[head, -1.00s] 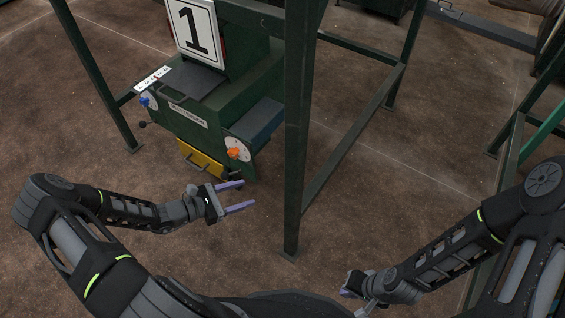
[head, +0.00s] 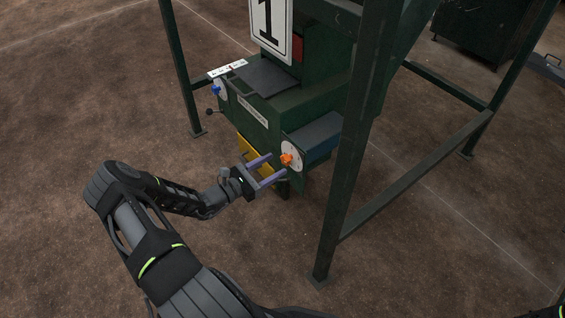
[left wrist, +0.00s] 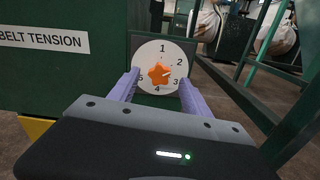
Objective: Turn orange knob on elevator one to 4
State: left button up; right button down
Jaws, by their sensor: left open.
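The orange knob (head: 287,159) sits on a white round dial (head: 294,148) on the front of the green elevator one (head: 262,128), which carries a sign with a black 1 (head: 270,22). In the left wrist view the star-shaped orange knob (left wrist: 160,73) is at the centre of the numbered dial (left wrist: 163,53). Its white mark seems to point right, between 2 and 3. My left gripper (head: 269,168) is open, its two purple fingers reaching toward the knob. In the left wrist view the fingers (left wrist: 158,88) stand on either side of the knob. Contact cannot be made out.
A green frame post (head: 345,160) stands right of the dial. A blue knob (head: 217,90) on another dial is at the machine's left. A yellow panel (head: 252,152) is below the label. Brown floor (head: 80,80) is open at left.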

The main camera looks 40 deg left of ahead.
aim_at(283, 160)
pick_arm(q)
jog(key=b+x, duration=0.1)
jog(key=x, duration=0.3)
jog(key=shift+w, duration=0.1)
jog(key=shift+c, duration=0.6)
grip_shut()
